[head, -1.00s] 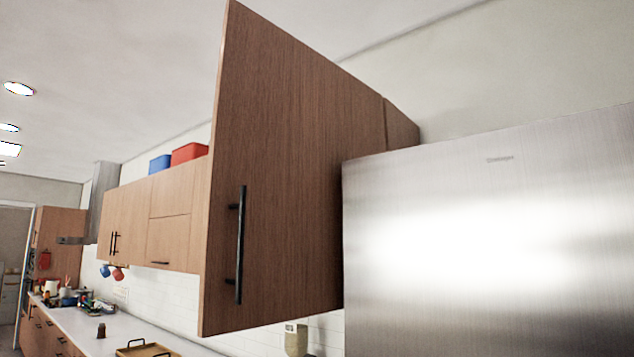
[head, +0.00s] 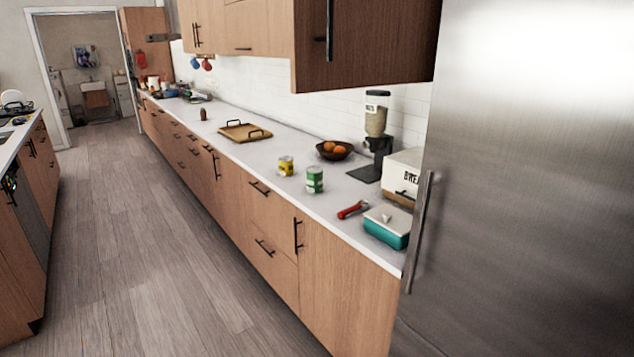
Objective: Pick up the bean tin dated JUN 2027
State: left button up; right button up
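Two tins stand upright on the white counter (head: 290,203) in the head view. One is a small tin with a yellow label (head: 286,166). The other, a little nearer and to its right, is a taller tin with a green and white label (head: 314,180). No date can be read on either tin, and I cannot tell which one holds beans. Neither of my grippers shows in the view.
A red-handled tool (head: 352,210) and a teal box with a pale lid (head: 388,226) lie nearer on the counter. A fruit bowl (head: 335,151), a dispenser (head: 376,135) and a bread box (head: 402,176) stand behind. A steel fridge (head: 530,200) fills the right. The wooden floor (head: 150,250) is clear.

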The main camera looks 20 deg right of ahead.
aim_at(314, 173)
jog(key=z, duration=0.35)
jog(key=i+j+z, duration=0.1)
jog(key=z, duration=0.3)
jog(key=i+z, duration=0.1)
jog(key=z, duration=0.25)
jog(key=i+j+z, duration=0.25)
jog(key=j+z, duration=0.25)
jog(key=i+j+z, duration=0.15)
jog(key=j+z, duration=0.15)
jog(key=j, duration=0.15)
jog(key=i+j+z, duration=0.1)
jog(key=j, duration=0.45)
jog(key=i+j+z, duration=0.1)
jog(key=j, duration=0.45)
